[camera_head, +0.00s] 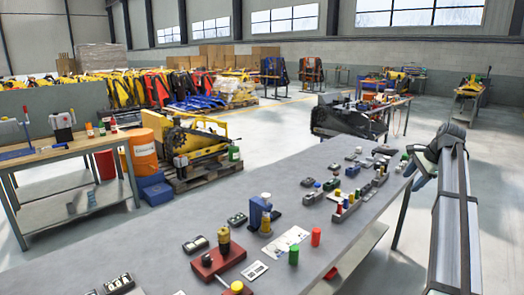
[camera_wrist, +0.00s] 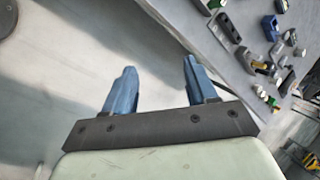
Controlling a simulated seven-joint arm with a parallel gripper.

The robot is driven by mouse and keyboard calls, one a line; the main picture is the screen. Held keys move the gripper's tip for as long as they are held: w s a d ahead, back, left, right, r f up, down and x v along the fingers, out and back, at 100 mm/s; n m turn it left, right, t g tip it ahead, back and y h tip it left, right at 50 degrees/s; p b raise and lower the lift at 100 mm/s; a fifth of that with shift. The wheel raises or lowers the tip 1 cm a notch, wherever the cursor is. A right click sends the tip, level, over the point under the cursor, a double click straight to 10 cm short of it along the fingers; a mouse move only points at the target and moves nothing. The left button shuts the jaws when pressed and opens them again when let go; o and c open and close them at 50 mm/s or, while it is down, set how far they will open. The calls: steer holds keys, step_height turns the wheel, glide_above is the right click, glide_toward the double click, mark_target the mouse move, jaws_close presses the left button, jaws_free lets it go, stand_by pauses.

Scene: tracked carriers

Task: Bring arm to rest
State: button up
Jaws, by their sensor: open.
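My gripper (camera_wrist: 160,68) shows in the wrist view with its two blue fingers spread wide apart. Nothing is between the fingers, and below them is pale grey floor with shadows. The grey workbench (camera_wrist: 188,30) lies beyond and to the right of the fingers, apart from them. In the head view my arm runs up along the right side, beyond the right edge of the workbench (camera_head: 165,228). The far end of the arm bends left near the bench's far right corner.
Carrier parts and small coloured pieces cover much of the bench, including a blue stand (camera_head: 257,213), a dark red block (camera_head: 207,268), a green cylinder (camera_head: 294,255) and a red cylinder (camera_head: 316,236). Open floor lies right of the bench. A wooden table (camera_head: 75,150) stands left.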

steer(key=s+d+f, duration=0.4)
steer(key=s+f, duration=0.1)
steer(key=f, duration=0.3)
steer(key=s+a+f+n+g, duration=0.2)
steer(key=s+a+f, duration=0.2)
steer(key=a+f, duration=0.7)
steer(key=s+a+f+n+g, duration=0.1)
steer(key=s+a+f+n, duration=0.3)
steer(key=f, duration=1.2)
steer(key=s+a+f+n+g, duration=0.15)
steer(key=s+a+f, duration=0.25)
steer(key=a+f, duration=0.75)
steer(key=s+a+f+n+g, duration=0.2)
steer(key=s+a+f, duration=0.2)
steer(key=s+f, duration=0.5)
steer(key=s+a+f+n+g, duration=0.2)
steer(key=s+a+f, duration=0.3)
steer(key=s+f, duration=0.4)
steer(key=s+a+f+n+g+h, duration=0.1)
steer(key=s+a+f+n, duration=0.1)
steer(key=s, duration=0.9)
steer(key=s+a+f+n+g+h, duration=0.1)
steer(key=s+a+f+n, duration=0.1)
steer(key=s, duration=0.9)
steer(key=shift+a+f+n+g, duration=0.15)
steer(key=shift+f+n+g, duration=0.25)
steer(key=shift+n, duration=0.25)
